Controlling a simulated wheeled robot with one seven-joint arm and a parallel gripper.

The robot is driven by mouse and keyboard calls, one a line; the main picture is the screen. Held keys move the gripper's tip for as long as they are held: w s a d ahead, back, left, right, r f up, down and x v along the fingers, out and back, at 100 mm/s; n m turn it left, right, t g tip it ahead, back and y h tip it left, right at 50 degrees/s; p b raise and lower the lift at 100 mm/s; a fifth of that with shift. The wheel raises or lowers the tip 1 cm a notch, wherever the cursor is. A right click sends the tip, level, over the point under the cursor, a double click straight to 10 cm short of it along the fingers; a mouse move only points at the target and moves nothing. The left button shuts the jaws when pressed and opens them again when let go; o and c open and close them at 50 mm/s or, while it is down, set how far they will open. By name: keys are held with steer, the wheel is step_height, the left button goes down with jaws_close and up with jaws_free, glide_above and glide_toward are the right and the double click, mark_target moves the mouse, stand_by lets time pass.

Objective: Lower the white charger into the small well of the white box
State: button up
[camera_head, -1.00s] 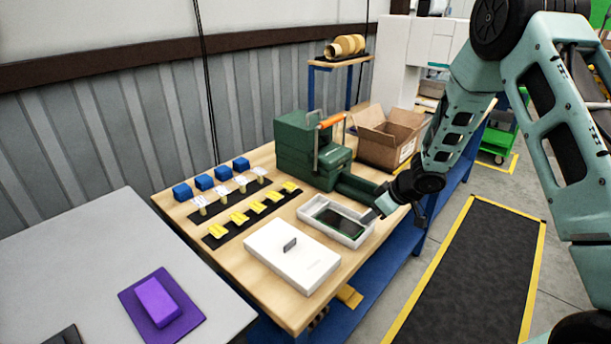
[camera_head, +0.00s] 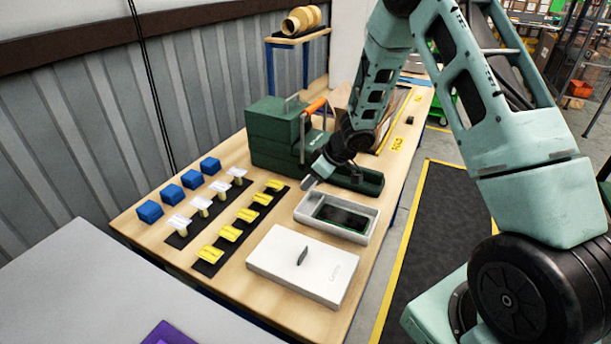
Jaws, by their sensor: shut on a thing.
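The open white box (camera_head: 372,226) lies on the wooden table, with a dark phone (camera_head: 342,217) lying in its larger part. The small well cannot be made out clearly at this size. My gripper (camera_head: 311,181) is above and behind the left end of the box, apart from it. It is shut on a small pale piece at its tip, which I take as the white charger (camera_head: 308,184). The gripper and arm hide most of it.
The white lid (camera_head: 290,272) with a dark tab lies in front of the box. Yellow pieces (camera_head: 230,232), white-topped pieces (camera_head: 201,205) and blue blocks (camera_head: 171,194) fill the left side.

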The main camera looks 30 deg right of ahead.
steer(key=shift+f+b, duration=3.65)
steer(key=shift+b, duration=0.65)
steer(key=shift+f+b, duration=0.45)
steer(key=shift+f, duration=0.4)
steer(key=o, duration=1.1)
steer(key=shift+c, duration=0.2)
steer(key=shift+c, duration=1.4)
steer(key=shift+r, duration=0.15)
